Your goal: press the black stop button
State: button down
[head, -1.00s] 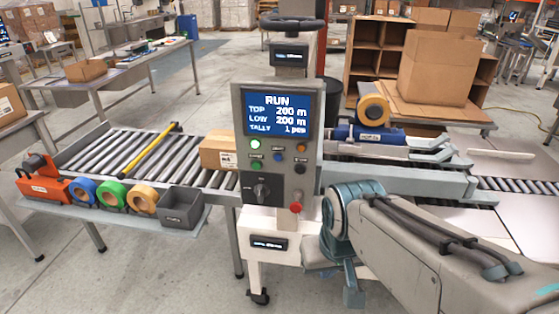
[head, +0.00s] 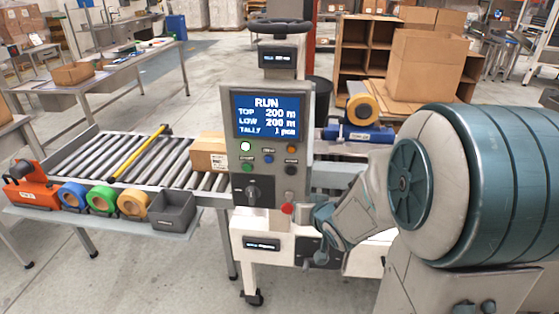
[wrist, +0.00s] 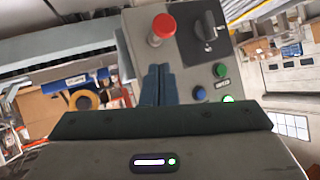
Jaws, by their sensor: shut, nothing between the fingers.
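The black stop button (head: 290,170) is a small round button at the right of the grey control panel (head: 228,110), below the orange button and above the red mushroom button (head: 287,208). In the wrist view the panel appears upside down, with the red mushroom button (wrist: 162,27) above my fingertips. My gripper (wrist: 158,68) is shut and empty, its fingers pointing at the panel. The fingers cover the area below the red button, and the black button is hidden there. I cannot tell whether the fingertips touch the panel.
A green button (head: 246,166), a blue button (head: 268,159), an orange button (head: 291,149) and a rotary switch (head: 252,193) sit close by. The screen (head: 268,116) reads RUN. A roller conveyor (head: 150,160) holding a carton (head: 208,152) lies left of the panel.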

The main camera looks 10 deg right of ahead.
aim_at(291, 172)
jog(key=shift+w+a+r+m+t+y, duration=0.15)
jog(key=shift+a+r+t+y, duration=0.1)
jog(key=shift+a+t+y, duration=0.55)
jog(key=shift+w+a+r+m+t+y, duration=0.1)
jog(key=shift+w+a+r+t+y, duration=0.25)
jog(key=shift+y, duration=0.8)
jog(key=shift+s+a+r+m+t+y, duration=0.1)
jog(key=shift+a+r+m+t+y, duration=0.2)
jog(key=shift+a+y, duration=0.55)
jog(key=shift+w+d+f, duration=0.1)
jog(key=shift+w+d, duration=0.05)
jog(key=shift+w+d+p, duration=0.1)
jog(key=shift+w+d, duration=0.35)
jog(key=shift+w, duration=0.95)
jog(key=shift+w+d+p, duration=0.1)
jog(key=shift+w+d, duration=0.35)
jog(key=shift+w, duration=0.9)
jog(key=shift+w+d+p, duration=0.1)
jog(key=shift+w+d, duration=0.35)
jog(key=shift+w, duration=0.95)
jog(key=shift+w+d, duration=0.15)
jog(key=shift+w, duration=0.2)
jog(key=shift+w+d, duration=0.1)
jog(key=shift+w, duration=0.3)
jog(key=shift+s+a, duration=0.25)
jog(key=shift+s, duration=0.55)
